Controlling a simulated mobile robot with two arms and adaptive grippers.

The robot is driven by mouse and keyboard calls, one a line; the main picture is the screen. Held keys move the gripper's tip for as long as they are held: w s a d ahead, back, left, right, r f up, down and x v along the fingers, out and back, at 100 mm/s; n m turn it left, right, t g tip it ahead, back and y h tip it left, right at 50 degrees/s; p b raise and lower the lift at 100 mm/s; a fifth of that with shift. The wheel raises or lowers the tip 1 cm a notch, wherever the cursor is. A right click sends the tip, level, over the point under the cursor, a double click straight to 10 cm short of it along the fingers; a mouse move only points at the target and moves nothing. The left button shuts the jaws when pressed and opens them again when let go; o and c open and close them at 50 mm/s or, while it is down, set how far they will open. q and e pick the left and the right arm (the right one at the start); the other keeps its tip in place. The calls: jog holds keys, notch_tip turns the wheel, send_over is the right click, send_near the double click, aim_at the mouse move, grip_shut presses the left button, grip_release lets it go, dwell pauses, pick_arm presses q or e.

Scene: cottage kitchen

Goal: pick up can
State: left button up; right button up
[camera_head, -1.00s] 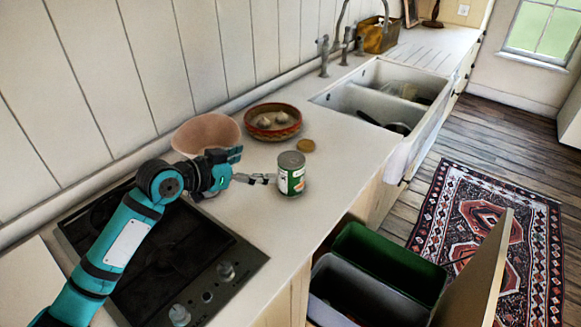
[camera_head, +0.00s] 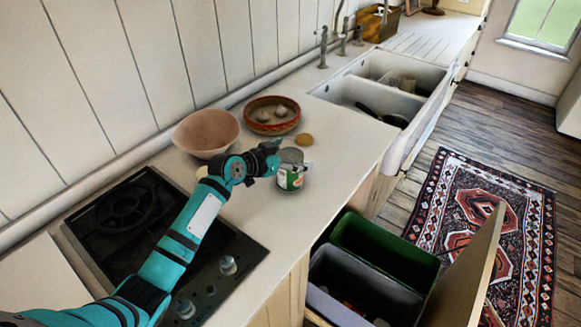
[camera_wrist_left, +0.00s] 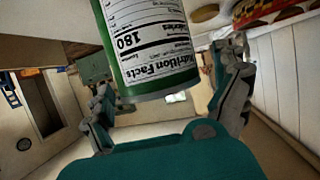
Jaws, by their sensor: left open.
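The can (camera_head: 291,177) is green and white with a grey lid and stands upright on the counter. In the left wrist view the can (camera_wrist_left: 147,45) shows its nutrition label and appears upside down. My left gripper (camera_head: 287,161) is at the can. In the left wrist view its open fingers (camera_wrist_left: 168,92) lie on either side of the can, with visible gaps, so it is not clamped. In the head view the gripper hides part of the can's upper side. My right gripper is not in view.
A pink bowl (camera_head: 206,134) and a patterned bowl with pale round items (camera_head: 252,117) stand behind the can. A small tan round object (camera_head: 304,140) lies near it. The hob (camera_head: 140,225) is left, the sink (camera_head: 402,110) beyond. An open drawer with bins (camera_head: 385,252) sits below the counter edge.

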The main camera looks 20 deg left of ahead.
pick_arm(q)
jog(key=shift+c, duration=0.3)
jog(key=c, duration=1.2)
jog(key=shift+r, duration=0.15)
jog(key=shift+r, duration=0.2)
notch_tip(320, 180, up, 3)
jog(key=shift+s+f+b, duration=0.1)
jog(key=shift+s+b, duration=0.05)
jog(key=shift+b, duration=0.6)
jog(key=s+d, duration=0.1)
jog(key=s, duration=0.4)
jog(key=s+d+r+b, duration=0.1)
jog(key=s+d, duration=0.1)
jog(key=s, duration=0.3)
jog(key=s+d+b, duration=0.1)
jog(key=s+d, duration=0.1)
jog(key=s, duration=0.2)
jog(key=shift+s+d+r, duration=0.15)
jog(key=shift+s+r, duration=0.15)
jog(key=shift+s, duration=0.1)
jog(key=shift+f, duration=0.1)
